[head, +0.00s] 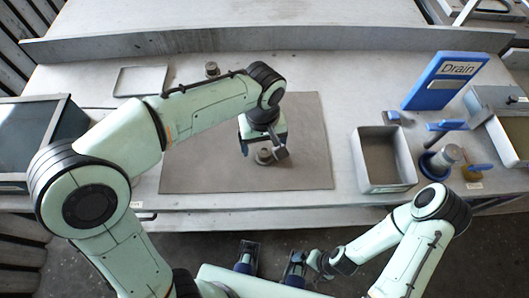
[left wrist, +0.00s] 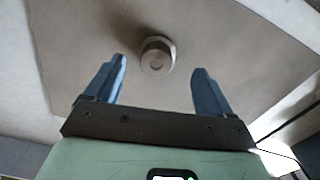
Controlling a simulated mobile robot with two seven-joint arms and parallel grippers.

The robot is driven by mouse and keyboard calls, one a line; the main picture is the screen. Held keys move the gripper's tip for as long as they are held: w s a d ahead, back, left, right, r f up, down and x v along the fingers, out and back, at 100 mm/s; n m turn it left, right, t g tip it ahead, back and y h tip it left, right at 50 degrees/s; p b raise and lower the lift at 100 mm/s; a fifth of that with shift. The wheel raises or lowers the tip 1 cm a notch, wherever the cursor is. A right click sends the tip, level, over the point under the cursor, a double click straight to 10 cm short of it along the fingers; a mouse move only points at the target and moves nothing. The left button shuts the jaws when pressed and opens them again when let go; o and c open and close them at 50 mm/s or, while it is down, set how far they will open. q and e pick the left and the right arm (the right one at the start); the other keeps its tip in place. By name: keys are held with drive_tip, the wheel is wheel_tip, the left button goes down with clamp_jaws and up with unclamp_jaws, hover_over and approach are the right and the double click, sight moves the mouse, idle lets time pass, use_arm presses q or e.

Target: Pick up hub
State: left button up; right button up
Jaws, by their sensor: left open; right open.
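The hub (head: 264,157), a small round grey piece with a flange and a raised boss, stands on the brown-grey mat. It also shows in the left wrist view (left wrist: 157,56), seen from above. My left gripper (head: 263,148) is open over the mat, right by the hub in the head view. In the left wrist view, the hub lies between the lines of the two blue fingers (left wrist: 156,88), slightly beyond their tips and apart from them. My right gripper (head: 270,260) is open and empty in front of the bench.
The mat (head: 190,165) is otherwise bare. A shallow tray (head: 140,82) and a small dark round part (head: 211,69) lie at the back.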

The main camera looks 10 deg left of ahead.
sight(265, 151)
use_arm(q)
drive_tip(key=f, duration=0.4)
drive_tip(key=shift+w+d, duration=0.1)
drive_tip(key=shift+d, duration=0.1)
drive_tip(key=c, duration=1.2)
use_arm(e)
drive_tip(key=shift+f, duration=0.3)
use_arm(q)
drive_tip(key=shift+r, duration=0.15)
wheel_tip(265, 151, up, 20)
drive_tip(key=p, duration=0.3)
use_arm(e)
drive_tip(key=r, duration=0.2)
drive_tip(key=w+r, duration=0.1)
drive_tip(key=r, duration=0.1)
drive_tip(key=shift+w+r, duration=0.15)
